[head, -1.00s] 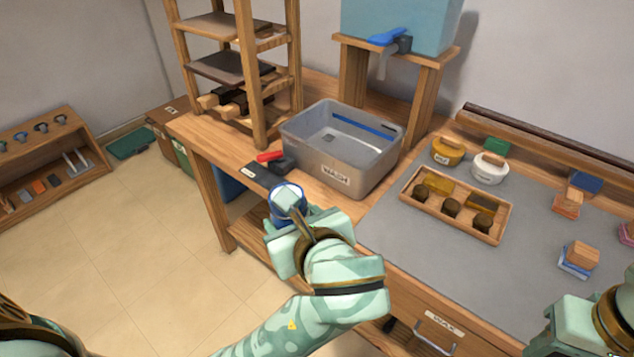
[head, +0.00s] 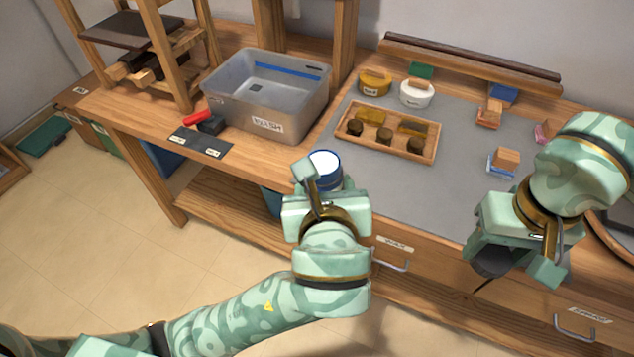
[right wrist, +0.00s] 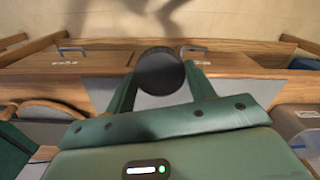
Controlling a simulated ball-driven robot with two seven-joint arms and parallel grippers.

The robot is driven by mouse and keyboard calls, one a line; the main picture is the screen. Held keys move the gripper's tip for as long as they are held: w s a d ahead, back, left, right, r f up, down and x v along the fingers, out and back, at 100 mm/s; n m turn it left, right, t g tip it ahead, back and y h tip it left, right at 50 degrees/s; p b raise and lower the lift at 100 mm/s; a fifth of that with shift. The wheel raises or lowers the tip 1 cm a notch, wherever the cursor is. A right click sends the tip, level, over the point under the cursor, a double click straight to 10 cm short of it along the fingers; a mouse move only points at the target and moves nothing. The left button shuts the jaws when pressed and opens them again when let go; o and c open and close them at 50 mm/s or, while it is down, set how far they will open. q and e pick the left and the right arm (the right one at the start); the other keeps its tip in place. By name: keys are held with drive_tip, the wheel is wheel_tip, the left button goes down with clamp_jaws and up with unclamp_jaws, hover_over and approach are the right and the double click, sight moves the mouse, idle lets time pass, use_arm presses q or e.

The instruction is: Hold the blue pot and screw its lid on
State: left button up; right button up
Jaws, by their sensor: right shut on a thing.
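The blue pot (head: 326,172) has a blue rim and a white round top face, and shows in the head view near the bench's front edge. My left gripper (head: 316,180) is shut around its side and hides its lower part. My right gripper (head: 516,262) is to the right, by the front edge, apart from the pot. It is shut on a dark round thing (head: 490,262). In the right wrist view this dark round thing (right wrist: 160,71) sits between the fingers; I cannot tell for sure that it is the lid.
A grey tub (head: 266,95) stands at the left of the bench, with a red-handled tool (head: 203,120) beside it. A wooden tray (head: 387,132) with dark round pieces lies on the grey mat (head: 400,182). Yellow (head: 374,82) and white pots (head: 417,95) stand behind. The mat's front is clear.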

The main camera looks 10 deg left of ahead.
drive_tip(key=w+a+r+m, duration=0.1)
drive_tip(key=w+a+r, duration=0.2)
drive_tip(key=w+a, duration=0.15)
wheel_tip(320, 180, up, 12)
drive_tip(key=m+h, duration=0.1)
drive_tip(key=m, duration=0.5)
hover_over(322, 162)
drive_tip(key=shift+w+a, duration=0.2)
drive_tip(key=shift+a, duration=0.2)
drive_tip(key=shift+d+f, duration=0.2)
drive_tip(key=shift+f, duration=1.8)
drive_tip(key=shift+s, duration=0.1)
